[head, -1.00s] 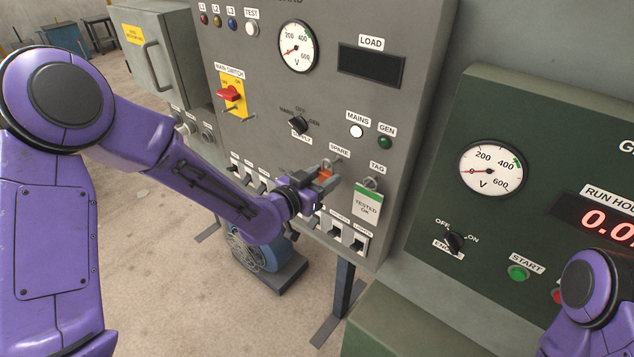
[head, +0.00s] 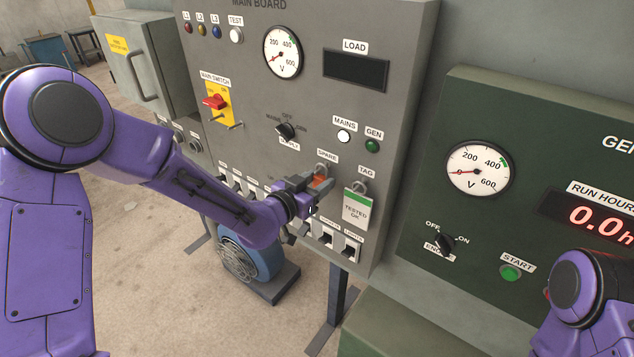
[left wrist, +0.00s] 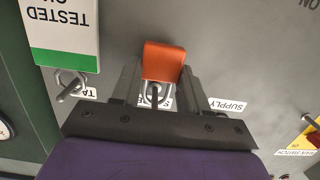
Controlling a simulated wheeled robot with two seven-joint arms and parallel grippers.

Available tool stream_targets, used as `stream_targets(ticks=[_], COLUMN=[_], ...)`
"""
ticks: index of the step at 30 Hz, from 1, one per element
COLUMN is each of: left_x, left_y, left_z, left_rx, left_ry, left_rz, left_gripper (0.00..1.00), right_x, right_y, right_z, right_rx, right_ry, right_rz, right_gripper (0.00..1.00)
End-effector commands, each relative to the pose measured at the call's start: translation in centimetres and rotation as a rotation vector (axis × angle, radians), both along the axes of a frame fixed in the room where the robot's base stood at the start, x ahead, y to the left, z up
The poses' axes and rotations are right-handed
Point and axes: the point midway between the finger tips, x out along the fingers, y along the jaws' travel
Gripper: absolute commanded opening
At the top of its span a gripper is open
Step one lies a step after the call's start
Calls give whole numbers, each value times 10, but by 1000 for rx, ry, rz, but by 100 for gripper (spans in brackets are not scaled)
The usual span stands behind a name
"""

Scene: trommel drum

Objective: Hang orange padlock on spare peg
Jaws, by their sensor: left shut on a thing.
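The orange padlock (head: 319,182) is in the jaws of my left gripper (head: 311,184), close in front of the grey main board (head: 410,60). In the left wrist view the orange body (left wrist: 163,62) sits between the two fingers, with a grey metal loop or rod (left wrist: 156,93) beside it, over the SPARE label. The spare peg (head: 322,167) is just below the SPARE label (head: 328,155) in the head view, right at the padlock. I cannot tell whether the shackle is around the peg or only in front of it. My right gripper is out of view.
The TAG peg (head: 360,186) is close to the right and carries a white and green TESTED OK tag (head: 356,210). Breaker switches (head: 327,237) lie below. The red main switch (head: 215,102) and supply knob (head: 286,132) are up to the left.

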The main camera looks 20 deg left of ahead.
Motion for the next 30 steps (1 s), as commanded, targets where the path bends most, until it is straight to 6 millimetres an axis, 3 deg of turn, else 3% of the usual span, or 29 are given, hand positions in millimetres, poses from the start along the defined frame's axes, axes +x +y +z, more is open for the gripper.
stream_targets(ticks=[1,3,14,24,30], left_x=[0,0,-6,-76,-97], left_y=[0,0,2,27,35], left_z=[0,0,0,11,15], left_rx=[0,0,0,-2,-1], left_ry=[-1,-1,0,-2,-1], left_rz=[0,0,0,0,0], left_gripper=[51,73,74,74,74], right_x=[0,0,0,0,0], right_y=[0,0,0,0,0], right_z=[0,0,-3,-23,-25], right_rx=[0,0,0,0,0], right_ry=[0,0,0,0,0], right_rz=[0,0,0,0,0], right_gripper=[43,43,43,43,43])
